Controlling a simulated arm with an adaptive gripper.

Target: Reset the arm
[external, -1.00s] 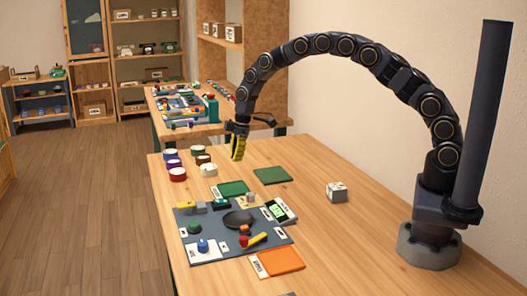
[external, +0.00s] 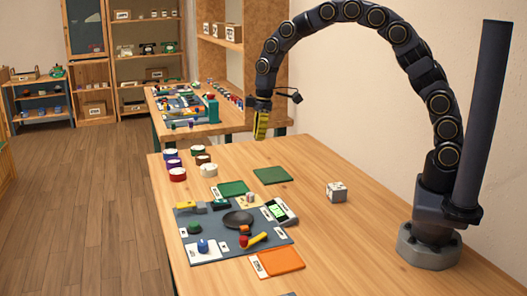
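My gripper (external: 260,124) hangs from the end of my curved arm, pointing down, with yellow on its fingers. It is in the air above the far part of the wooden table (external: 330,240), well clear of the parts below. The fingers look close together, but they are too small to tell whether they are open or shut. I see nothing held between them. The arm arches up and back to its base at the table's right side.
A dark mat (external: 222,248) holds a black round dish (external: 238,219) and several small parts. Green pads (external: 272,175), an orange tray (external: 281,261), a white box (external: 337,192) and several round containers (external: 177,174) surround it. A second table (external: 215,128) and shelves stand behind.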

